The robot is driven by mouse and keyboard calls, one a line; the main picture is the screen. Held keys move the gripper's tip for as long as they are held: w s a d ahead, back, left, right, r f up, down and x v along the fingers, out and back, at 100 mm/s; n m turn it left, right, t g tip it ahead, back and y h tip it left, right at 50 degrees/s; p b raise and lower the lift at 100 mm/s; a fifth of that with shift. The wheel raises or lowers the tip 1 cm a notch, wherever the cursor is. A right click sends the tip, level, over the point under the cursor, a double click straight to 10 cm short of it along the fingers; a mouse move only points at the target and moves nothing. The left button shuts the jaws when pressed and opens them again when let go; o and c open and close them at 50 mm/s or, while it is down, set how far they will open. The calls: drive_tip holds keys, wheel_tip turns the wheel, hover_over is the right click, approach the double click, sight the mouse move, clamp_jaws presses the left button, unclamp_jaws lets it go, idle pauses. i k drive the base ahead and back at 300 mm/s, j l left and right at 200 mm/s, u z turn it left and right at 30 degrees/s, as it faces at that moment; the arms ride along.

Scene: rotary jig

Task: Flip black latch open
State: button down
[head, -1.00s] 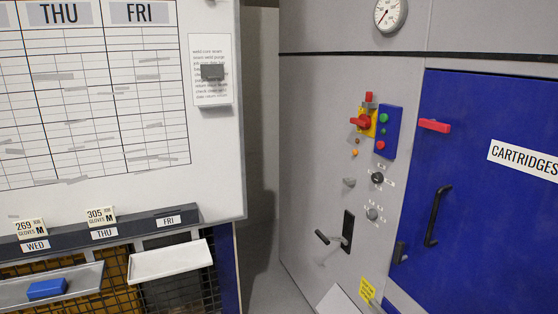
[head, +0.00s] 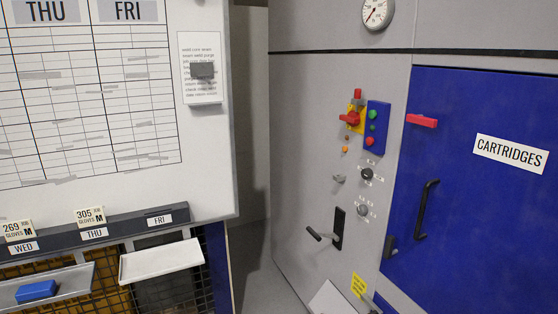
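A small black latch (head: 390,246) sits at the lower left edge of the blue cabinet door (head: 470,240). It looks upright, but it is too small to tell whether it is open or shut. A red latch (head: 421,120) sticks out near the door's upper left corner. A long black handle (head: 426,208) stands upright on the door between the two latches. The door looks closed and bears a CARTRIDGES label (head: 510,153). My gripper is not in view.
Left of the door, a grey panel carries a black lever (head: 330,236), knobs, a blue button box (head: 376,129), a red rotary switch (head: 350,118) and a gauge (head: 377,12). A white schedule board (head: 200,150) with a projecting white tray (head: 160,261) stands at the left.

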sight(388, 252)
drive_tip(key=i+j, duration=0.2)
drive_tip(key=i, duration=0.25)
drive_tip(key=i+j+u, duration=0.1)
drive_tip(key=i, duration=0.4)
drive_tip(key=j, duration=0.1)
